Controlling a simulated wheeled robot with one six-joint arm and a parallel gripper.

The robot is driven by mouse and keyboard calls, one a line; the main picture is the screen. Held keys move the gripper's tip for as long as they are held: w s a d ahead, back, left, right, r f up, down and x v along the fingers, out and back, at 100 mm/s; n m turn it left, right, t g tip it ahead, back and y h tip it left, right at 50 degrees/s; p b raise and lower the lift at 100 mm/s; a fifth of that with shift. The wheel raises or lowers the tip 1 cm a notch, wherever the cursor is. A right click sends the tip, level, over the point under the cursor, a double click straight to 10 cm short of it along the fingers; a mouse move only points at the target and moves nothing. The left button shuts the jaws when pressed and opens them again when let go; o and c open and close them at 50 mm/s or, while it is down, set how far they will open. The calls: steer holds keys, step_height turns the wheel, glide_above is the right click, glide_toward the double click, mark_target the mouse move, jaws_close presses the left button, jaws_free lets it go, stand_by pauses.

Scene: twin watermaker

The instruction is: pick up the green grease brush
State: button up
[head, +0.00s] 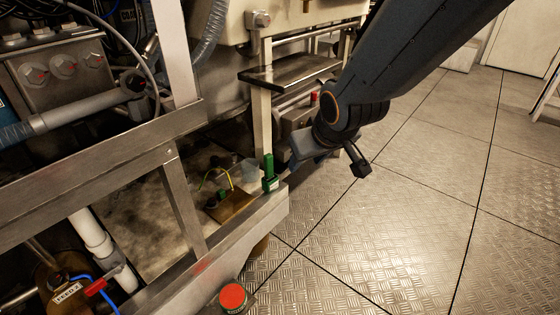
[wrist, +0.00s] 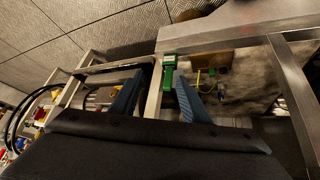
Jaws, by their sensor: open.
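The green grease brush (head: 269,172) stands upright near the corner of the steel frame in the head view. In the wrist view the green brush (wrist: 168,72) shows beyond my fingertips, nearer the right finger. My gripper (wrist: 155,92) is open, with its two blue fingers apart and nothing between them that I can see held. In the head view my gripper (head: 308,160) is just right of the brush, partly hidden by my wrist. I cannot tell how far apart in depth they are.
The metal frame rail (head: 215,245) runs below the brush. A red-topped can (head: 233,298) stands at the bottom. The tread-plate floor (head: 400,220) on the right is clear.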

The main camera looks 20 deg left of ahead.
mark_target(269, 157)
steer(key=w+a+f+n+t+y, duration=0.1)
steer(key=w+a+f+y, duration=0.1)
steer(key=w+a+f, duration=0.1)
steer(key=w+a+f+n+y, duration=0.2)
steer(key=w+a+f+y, duration=0.1)
steer(key=a, duration=0.3)
steer(key=w+a+f+n+t+y, duration=0.1)
steer(key=w+a+f+y, duration=0.2)
steer(key=w+a+f, duration=0.1)
steer(key=shift+w+a+f+n+t, duration=0.2)
steer(key=shift+w+n+t, duration=0.15)
steer(key=shift+w, duration=0.2)
steer(key=f+y, duration=0.1)
steer(key=d+f, duration=0.1)
steer(key=m+t+y, duration=0.1)
steer(key=shift+s+d+f+y, duration=0.3)
steer(key=shift+d+f, duration=0.05)
steer(key=shift+f, duration=0.05)
steer(key=shift+s+d+f+m+y+b, duration=0.15)
steer(key=shift+d+f+m+y+b, duration=0.15)
steer(key=shift+d+b, duration=0.1)
steer(key=b+x, duration=0.3)
steer(key=x, duration=0.4)
steer(key=shift+a, duration=0.3)
steer(key=shift+r+t, duration=0.1)
steer(key=shift+t, duration=0.15)
jaws_close()
